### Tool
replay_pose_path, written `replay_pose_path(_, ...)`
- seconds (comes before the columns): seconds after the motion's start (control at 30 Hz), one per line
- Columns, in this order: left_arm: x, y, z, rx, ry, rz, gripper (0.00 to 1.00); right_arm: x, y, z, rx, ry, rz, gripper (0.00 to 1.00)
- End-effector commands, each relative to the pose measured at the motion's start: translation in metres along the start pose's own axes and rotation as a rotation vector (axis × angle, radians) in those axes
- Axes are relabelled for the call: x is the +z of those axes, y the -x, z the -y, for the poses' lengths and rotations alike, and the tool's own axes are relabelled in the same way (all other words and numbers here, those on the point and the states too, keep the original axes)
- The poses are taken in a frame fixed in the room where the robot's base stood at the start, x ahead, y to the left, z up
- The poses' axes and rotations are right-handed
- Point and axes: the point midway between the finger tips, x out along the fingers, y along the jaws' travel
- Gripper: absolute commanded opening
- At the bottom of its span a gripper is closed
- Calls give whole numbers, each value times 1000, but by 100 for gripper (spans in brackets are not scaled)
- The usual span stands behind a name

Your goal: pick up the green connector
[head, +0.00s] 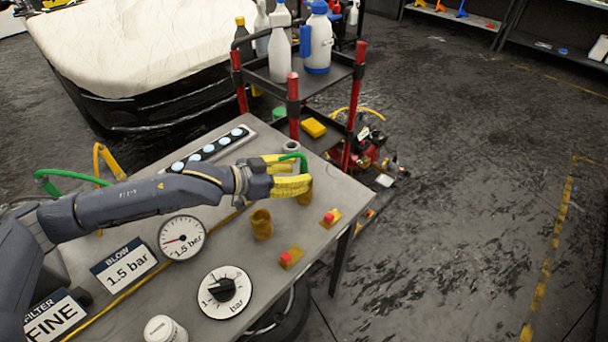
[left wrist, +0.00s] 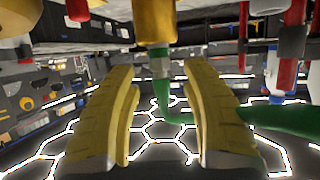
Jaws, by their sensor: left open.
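My left gripper (head: 292,173) is open, its yellow fingers over the far right part of the bench. A green hose end (head: 296,157) curves up beside the fingertips. In the left wrist view, the green connector (left wrist: 161,92) shows as a green piece with a metal collar, between and beyond my open fingers (left wrist: 158,80). It meets a brass cylinder (left wrist: 154,20). I cannot tell whether either finger touches it. A brass holder (head: 305,192) stands by the fingertips, partly hidden by them. My right gripper is not in view.
A second brass holder (head: 261,224) stands nearer on the grey bench (head: 325,187). Red buttons on yellow bases (head: 290,257) sit at the right edge. A pressure gauge (head: 182,238) and a dial (head: 225,292) are in front. A bottle cart (head: 345,62) stands behind.

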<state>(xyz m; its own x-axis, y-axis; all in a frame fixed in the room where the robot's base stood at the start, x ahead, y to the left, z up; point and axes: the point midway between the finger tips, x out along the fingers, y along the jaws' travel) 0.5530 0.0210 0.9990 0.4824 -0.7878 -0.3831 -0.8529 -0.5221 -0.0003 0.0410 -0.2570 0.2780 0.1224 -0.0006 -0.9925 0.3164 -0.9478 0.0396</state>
Motion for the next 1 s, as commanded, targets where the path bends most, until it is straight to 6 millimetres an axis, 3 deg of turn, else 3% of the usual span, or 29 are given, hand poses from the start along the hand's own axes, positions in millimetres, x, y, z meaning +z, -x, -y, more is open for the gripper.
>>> replay_pose_path(0.23, 0, -24, 0, 0, 0, 0, 46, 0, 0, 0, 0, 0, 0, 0)
replay_pose_path(0.57, 0, -27, 0, 1, 0, 0, 49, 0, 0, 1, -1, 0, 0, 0)
replay_pose_path(1.0, 0, -27, 0, 1, 0, 0, 0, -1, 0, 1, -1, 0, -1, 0)
